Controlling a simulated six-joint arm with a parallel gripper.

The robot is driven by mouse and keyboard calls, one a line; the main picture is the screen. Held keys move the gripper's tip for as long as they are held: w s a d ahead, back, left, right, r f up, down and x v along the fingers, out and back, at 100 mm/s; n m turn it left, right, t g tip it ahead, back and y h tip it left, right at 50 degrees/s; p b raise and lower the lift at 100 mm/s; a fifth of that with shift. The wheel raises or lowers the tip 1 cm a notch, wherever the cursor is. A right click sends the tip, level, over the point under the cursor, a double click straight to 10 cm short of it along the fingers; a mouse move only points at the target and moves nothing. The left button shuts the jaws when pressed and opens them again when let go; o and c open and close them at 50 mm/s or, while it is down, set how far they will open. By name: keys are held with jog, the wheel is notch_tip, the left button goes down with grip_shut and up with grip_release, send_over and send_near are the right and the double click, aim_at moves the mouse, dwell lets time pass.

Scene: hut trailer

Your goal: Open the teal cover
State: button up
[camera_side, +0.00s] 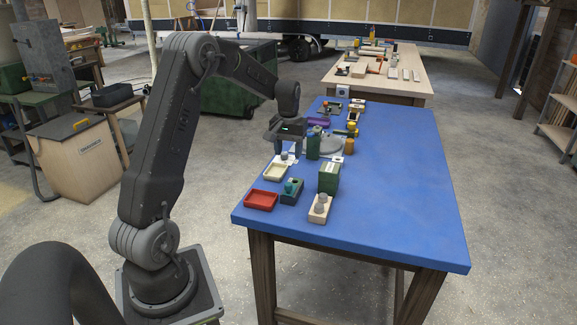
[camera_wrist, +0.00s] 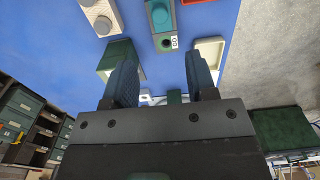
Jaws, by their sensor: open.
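A dark teal box with a lighter teal top part (camera_side: 290,187) sits near the table's near end, between the red tray and the green box. I take this lighter part to be the teal cover; it appears down, though its hinge is unclear. In the wrist view the teal cover (camera_wrist: 160,14) is at the top middle, with a round knob and a small white label beside it. My gripper (camera_side: 287,137) is above the table, farther along than the teal box and apart from it. In the wrist view my gripper (camera_wrist: 159,65) has its fingers wide apart with nothing between them.
A green box (camera_side: 328,178), a beige block with a grey knob (camera_side: 320,208), a red tray (camera_side: 261,200) and a cream tray (camera_side: 276,172) surround the teal box. A dark green container (camera_side: 314,146) stands near my gripper. The blue tabletop (camera_side: 400,200) is clear at right.

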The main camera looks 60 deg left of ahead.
jog(key=shift+r, duration=1.15)
jog(key=s+d+r+m+t, duration=0.1)
jog(key=s+d+r, duration=0.15)
jog(key=d, duration=0.35)
jog(key=s+d+r+m+t+y, duration=0.1)
jog(key=d+r+m, duration=0.1)
jog(key=d+r, duration=0.3)
jog(key=s+d+r+m+t, duration=0.1)
jog(key=s+d+r, duration=0.15)
jog(key=d, duration=0.45)
jog(key=s+d+m+t+h, duration=0.1)
jog(key=s+d+m, duration=0.4)
jog(key=s+d, duration=0.7)
jog(key=shift+s+t, duration=0.8)
jog(key=shift+s, duration=0.15)
